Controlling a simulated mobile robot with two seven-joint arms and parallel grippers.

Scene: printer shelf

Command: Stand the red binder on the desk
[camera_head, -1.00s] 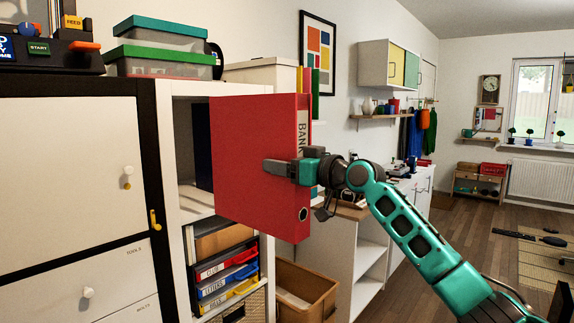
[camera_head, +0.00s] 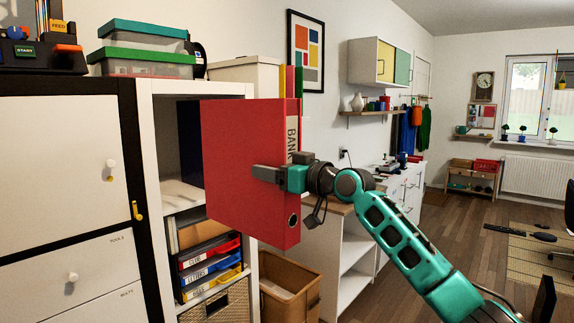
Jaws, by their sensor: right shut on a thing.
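The red binder (camera_head: 240,150) is upright in front of the white shelf unit, its label reading "BANK" on the spine. My right gripper (camera_head: 270,174) is shut on the red binder near its spine edge and holds it in the air. The binder covers part of the shelf opening; I cannot tell whether its far edge is still inside. The desk cannot be told with certainty; a wooden top (camera_head: 337,206) shows partly behind my right gripper. My left gripper is not in view.
The white shelf unit (camera_head: 147,150) holds a dark binder (camera_head: 188,140) and, lower, several coloured trays (camera_head: 210,269). A cardboard box (camera_head: 290,290) stands on the floor beside it. Open floor (camera_head: 440,270) lies at right.

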